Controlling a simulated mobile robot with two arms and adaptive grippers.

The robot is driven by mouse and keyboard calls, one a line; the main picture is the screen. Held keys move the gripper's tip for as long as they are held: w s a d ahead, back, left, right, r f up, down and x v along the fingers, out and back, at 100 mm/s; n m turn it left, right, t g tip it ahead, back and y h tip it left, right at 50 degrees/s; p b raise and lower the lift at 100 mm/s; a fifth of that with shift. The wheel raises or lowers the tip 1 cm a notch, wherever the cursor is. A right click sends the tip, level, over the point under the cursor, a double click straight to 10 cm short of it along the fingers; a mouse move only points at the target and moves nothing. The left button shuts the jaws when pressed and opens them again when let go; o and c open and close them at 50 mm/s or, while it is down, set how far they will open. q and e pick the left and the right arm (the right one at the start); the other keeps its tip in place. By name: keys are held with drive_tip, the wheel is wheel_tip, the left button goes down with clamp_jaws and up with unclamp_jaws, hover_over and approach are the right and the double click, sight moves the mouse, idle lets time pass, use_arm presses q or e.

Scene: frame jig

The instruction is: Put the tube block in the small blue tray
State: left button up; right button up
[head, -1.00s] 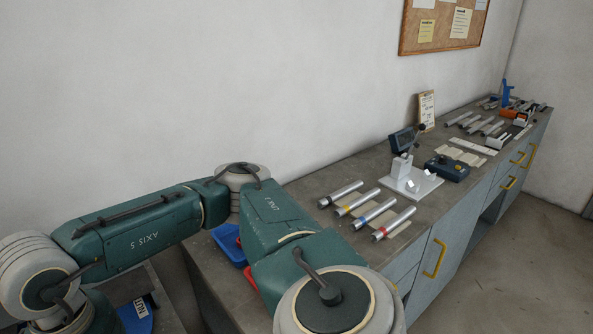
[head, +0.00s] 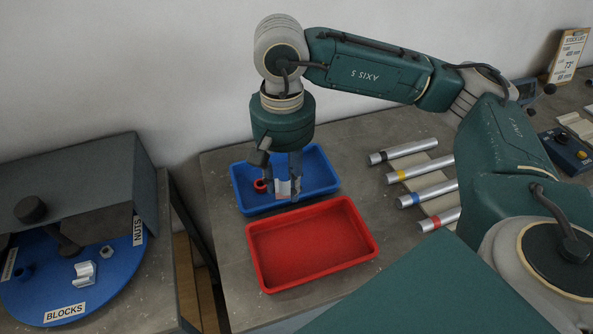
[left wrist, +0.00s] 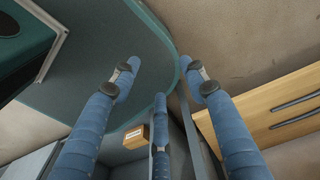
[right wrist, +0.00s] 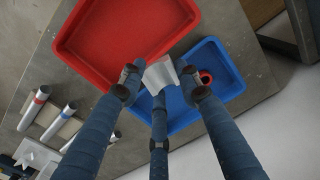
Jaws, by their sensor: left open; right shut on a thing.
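The tube block (head: 284,187) is a small pale grey piece held between the fingertips of my right gripper (head: 283,192). It also shows in the right wrist view (right wrist: 160,74), where the fingers (right wrist: 162,84) are shut on it. The small blue tray (head: 322,168) stands on the bench against the wall. The gripper and block are over its front part, near the red tray's rim; their exact height is hard to tell. In the left wrist view my left gripper (left wrist: 163,84) is open and empty; the head view does not show it.
A red ring-like piece (head: 260,185) lies in the blue tray. An empty red tray (head: 310,245) stands just in front. Silver tubes (head: 428,193) lie to the right. At left, a blue turntable (head: 50,285) carries another pale block (head: 84,273) and a nut (head: 106,252).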

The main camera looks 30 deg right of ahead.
drive_tip(key=w+d+r+m, duration=0.9)
drive_tip(key=m, duration=0.6)
hover_over(302, 177)
wheel_tip(302, 177, down, 7)
wheel_tip(302, 177, down, 8)
drive_tip(key=shift+f+p, duration=0.15)
drive_tip(key=shift+p, duration=0.6)
wheel_tip(302, 177, down, 4)
drive_tip(key=shift+p, duration=0.55)
drive_tip(key=shift+f, duration=0.35)
use_arm(q)
drive_tip(key=a+r, duration=0.2)
drive_tip(key=a, duration=0.1)
drive_tip(key=shift+a+r, duration=0.15)
drive_tip(key=shift+a, duration=0.1)
